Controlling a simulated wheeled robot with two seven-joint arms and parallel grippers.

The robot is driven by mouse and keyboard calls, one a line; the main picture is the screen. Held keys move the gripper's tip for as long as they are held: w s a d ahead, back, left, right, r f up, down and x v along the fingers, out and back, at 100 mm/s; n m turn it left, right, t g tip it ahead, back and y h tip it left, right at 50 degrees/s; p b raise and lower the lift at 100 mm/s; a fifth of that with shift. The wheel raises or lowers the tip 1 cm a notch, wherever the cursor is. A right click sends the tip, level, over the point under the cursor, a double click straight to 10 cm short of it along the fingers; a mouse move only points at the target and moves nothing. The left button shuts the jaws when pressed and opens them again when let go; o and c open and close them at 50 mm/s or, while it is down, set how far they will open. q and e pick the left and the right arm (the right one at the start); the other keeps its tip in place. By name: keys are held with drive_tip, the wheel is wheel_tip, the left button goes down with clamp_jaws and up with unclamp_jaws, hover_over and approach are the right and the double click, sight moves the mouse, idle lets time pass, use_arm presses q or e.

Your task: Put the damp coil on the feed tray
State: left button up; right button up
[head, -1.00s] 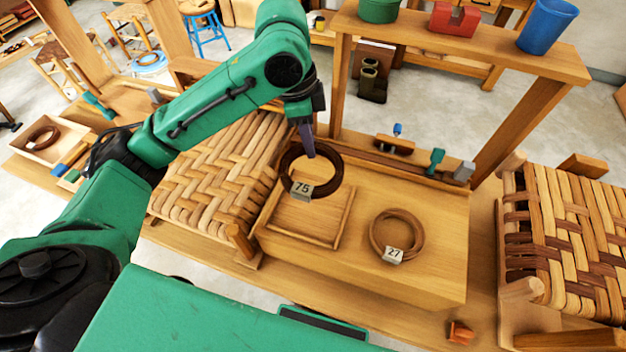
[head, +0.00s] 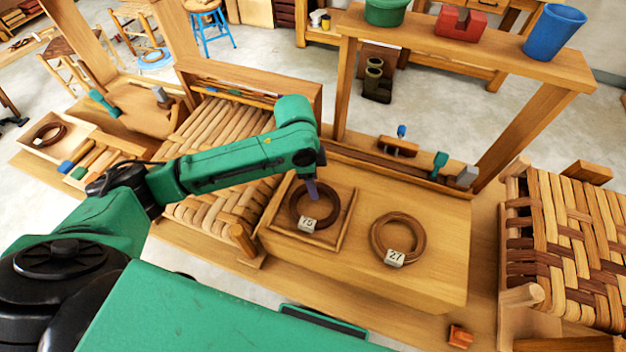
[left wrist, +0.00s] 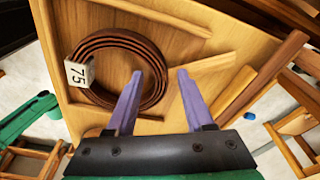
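The dark brown coil tagged 75 (head: 328,215) lies inside the square wooden frame of the feed tray (head: 300,239) on the bench top. It also shows in the left wrist view (left wrist: 98,45), within the tray's rails (left wrist: 165,14). My left gripper (head: 312,192) is down at the coil. In the left wrist view its purple fingers (left wrist: 160,74) are apart, on either side of the coil's band, with a gap to the right finger. A lighter coil tagged 27 (head: 377,238) lies on the bench right of the tray. My right gripper is not in view.
Woven seats stand left (head: 205,185) and right (head: 580,235) of the bench. A wooden shelf (head: 480,48) rises behind, bearing a blue cup (head: 552,32). Small tools (head: 398,145) line the bench's back edge. Another coil (head: 50,133) lies in a box at far left.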

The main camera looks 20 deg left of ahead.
use_arm(q)
wheel_tip(320, 180, up, 12)
drive_tip(key=a+b, duration=0.1)
drive_tip(key=shift+s+a, duration=0.3)
